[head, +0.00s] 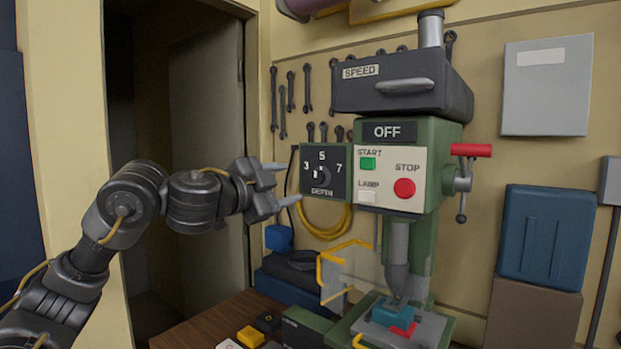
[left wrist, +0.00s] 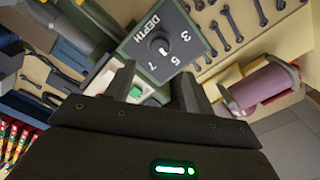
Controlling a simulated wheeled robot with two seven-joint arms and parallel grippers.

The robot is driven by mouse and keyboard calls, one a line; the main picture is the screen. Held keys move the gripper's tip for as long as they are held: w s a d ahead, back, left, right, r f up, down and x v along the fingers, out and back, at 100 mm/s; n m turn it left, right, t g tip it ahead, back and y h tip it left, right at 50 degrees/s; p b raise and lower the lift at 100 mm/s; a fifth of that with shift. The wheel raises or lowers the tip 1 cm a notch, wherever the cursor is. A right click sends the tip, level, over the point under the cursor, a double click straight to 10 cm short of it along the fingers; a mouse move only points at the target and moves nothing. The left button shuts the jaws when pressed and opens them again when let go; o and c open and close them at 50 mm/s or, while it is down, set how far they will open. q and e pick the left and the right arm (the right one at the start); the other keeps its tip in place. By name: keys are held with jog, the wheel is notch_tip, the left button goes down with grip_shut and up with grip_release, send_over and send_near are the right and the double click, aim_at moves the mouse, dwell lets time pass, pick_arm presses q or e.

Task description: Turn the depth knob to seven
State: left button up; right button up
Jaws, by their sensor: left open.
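The depth knob (head: 321,175) is a dark round knob on a black panel (head: 340,186) marked 3, 5, 7 and DEPTH, on the left side of the green drill press head. A small pale mark shows on the knob's left part in the head view; I cannot read its exact setting. The knob also shows in the left wrist view (left wrist: 160,47), beyond the fingers. My left gripper (head: 290,184) is open and empty, just left of the panel, with its fingers pointing towards it. It also shows in the left wrist view (left wrist: 156,82). My right gripper is not in view.
The front panel beside the knob has a green START button (head: 368,163), a LAMP button (head: 367,196) and a red STOP button (head: 404,188). The display (head: 395,131) reads OFF. A clear guard with a yellow frame (head: 333,262) stands below. Wrenches (head: 306,88) hang behind.

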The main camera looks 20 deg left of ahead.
aim_at(315, 178)
pick_arm(q)
jog(key=p+x, duration=0.2)
jog(key=x, duration=0.7)
jog(key=shift+w+p, duration=0.2)
jog(key=shift+p, duration=0.15)
jog(key=c, duration=1)
